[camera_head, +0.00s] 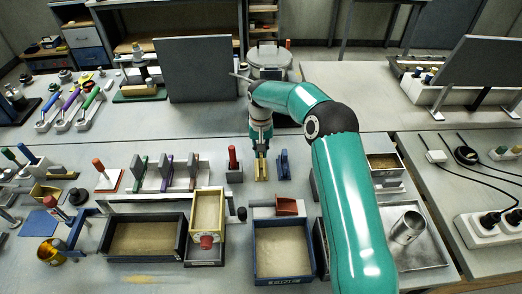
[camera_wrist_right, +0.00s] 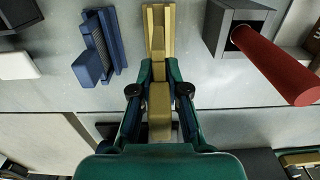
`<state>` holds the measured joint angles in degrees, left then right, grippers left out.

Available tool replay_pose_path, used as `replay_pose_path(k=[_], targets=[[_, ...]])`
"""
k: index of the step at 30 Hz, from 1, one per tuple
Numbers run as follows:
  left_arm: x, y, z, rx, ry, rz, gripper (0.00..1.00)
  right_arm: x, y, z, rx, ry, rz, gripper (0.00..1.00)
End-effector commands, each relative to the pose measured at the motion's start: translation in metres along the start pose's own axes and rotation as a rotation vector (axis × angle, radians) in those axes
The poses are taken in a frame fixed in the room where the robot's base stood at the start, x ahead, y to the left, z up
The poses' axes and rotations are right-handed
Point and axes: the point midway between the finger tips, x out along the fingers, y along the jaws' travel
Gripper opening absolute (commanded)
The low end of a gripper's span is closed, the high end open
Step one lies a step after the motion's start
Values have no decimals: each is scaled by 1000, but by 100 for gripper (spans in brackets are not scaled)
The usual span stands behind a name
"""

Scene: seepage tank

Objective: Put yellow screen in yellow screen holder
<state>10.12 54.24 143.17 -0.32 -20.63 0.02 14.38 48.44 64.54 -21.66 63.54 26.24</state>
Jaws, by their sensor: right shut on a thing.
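My right gripper (camera_head: 261,152) points down at the middle of the bench, and its fingers also show in the right wrist view (camera_wrist_right: 159,90). It is shut on the yellow screen (camera_wrist_right: 159,108), a narrow yellow piece between the fingers. The yellow screen holder (camera_head: 261,174) is a slim yellow stand right below the gripper; in the wrist view (camera_wrist_right: 168,32) it lies in line with the screen. The screen overlaps the holder in the picture. The fingers hide how deep it sits in the slot. My left gripper is not in view.
A blue holder (camera_head: 283,164) stands close to the right of the yellow one. A red-handled tool in a dark block (camera_head: 234,165) stands close to the left. Sand trays (camera_head: 284,275) lie in front. Several upright coloured pieces (camera_head: 165,172) stand farther left.

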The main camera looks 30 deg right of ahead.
Motion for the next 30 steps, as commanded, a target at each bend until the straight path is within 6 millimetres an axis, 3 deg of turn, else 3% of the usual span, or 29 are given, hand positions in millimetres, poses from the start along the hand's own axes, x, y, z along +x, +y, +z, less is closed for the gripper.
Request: replay_pose_path(k=[8,19,30], targets=[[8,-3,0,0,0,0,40,2,-1,3,-1,2,-2,0],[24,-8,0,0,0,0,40,28,-1,3,-1,1,-1,0],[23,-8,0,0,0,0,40,28,-1,3,-1,1,-1,0]])
